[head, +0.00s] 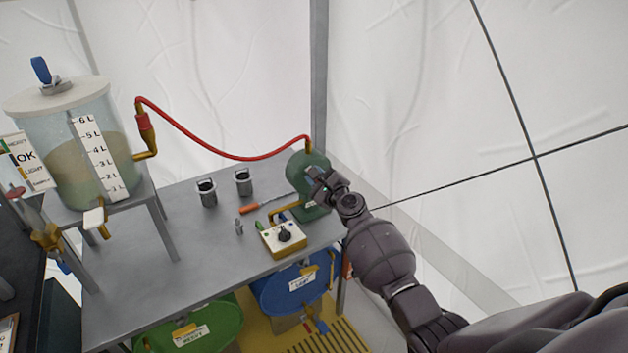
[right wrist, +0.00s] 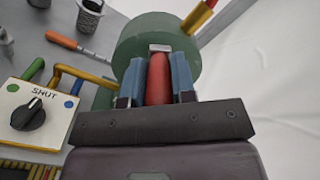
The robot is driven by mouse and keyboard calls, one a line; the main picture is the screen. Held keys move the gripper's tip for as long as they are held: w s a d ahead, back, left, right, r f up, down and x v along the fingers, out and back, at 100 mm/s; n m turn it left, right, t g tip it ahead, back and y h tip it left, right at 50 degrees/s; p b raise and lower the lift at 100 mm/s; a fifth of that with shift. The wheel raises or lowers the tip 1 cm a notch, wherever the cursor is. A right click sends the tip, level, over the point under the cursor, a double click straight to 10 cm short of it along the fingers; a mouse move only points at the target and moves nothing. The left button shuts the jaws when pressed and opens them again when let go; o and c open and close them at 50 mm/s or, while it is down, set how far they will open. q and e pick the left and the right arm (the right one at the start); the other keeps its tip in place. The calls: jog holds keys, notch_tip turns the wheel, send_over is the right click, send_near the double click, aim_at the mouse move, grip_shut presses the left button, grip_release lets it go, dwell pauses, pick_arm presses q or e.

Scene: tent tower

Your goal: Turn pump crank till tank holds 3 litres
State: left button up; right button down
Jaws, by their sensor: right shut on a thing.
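The clear tank (head: 65,170) stands on a small stand at the left, with a white scale (head: 95,157) marked in litres. It holds brownish liquid; its surface appears near the 4 to 5 L marks, but I cannot read it exactly. The green pump (head: 299,163) is at the table's right end and shows in the right wrist view (right wrist: 130,45). My right gripper (head: 318,180) is at the pump, its blue-padded fingers (right wrist: 158,82) shut on the red crank handle (right wrist: 159,88). The rest of the crank is mostly hidden. My left gripper is not in view.
A red hose (head: 210,148) joins pump and tank. A selector box (head: 283,238) reading SHUT (right wrist: 45,93) is in front of the pump. Two dark cups (head: 207,194), an orange-handled screwdriver (head: 250,208) and a small grey part (head: 239,227) lie nearby.

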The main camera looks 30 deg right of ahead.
jog(key=d+m, duration=0.1)
jog(key=m, duration=0.1)
jog(key=r+m+p, duration=0.1)
jog(key=m, duration=0.1)
jog(key=shift+w+d, duration=0.1)
jog(key=shift+d, duration=0.3)
jog(key=d+m+p, duration=0.1)
jog(key=m, duration=0.1)
jog(key=d+m, duration=0.1)
jog(key=m, duration=0.1)
jog(key=shift+f+p, duration=0.1)
jog(key=shift+p, duration=0.25)
jog(key=shift+w+d+f+m+p, duration=0.15)
jog(key=shift+d+m, duration=0.1)
jog(key=shift+m, duration=0.3)
jog(key=shift+s+d+f+m+p, duration=0.15)
jog(key=shift+d+m, duration=0.1)
jog(key=shift+m, duration=0.3)
jog(key=shift+w+d, duration=0.1)
jog(key=shift+m, duration=0.3)
jog(key=c, duration=0.9)
grip_release()
jog(key=shift+c, duration=0.2)
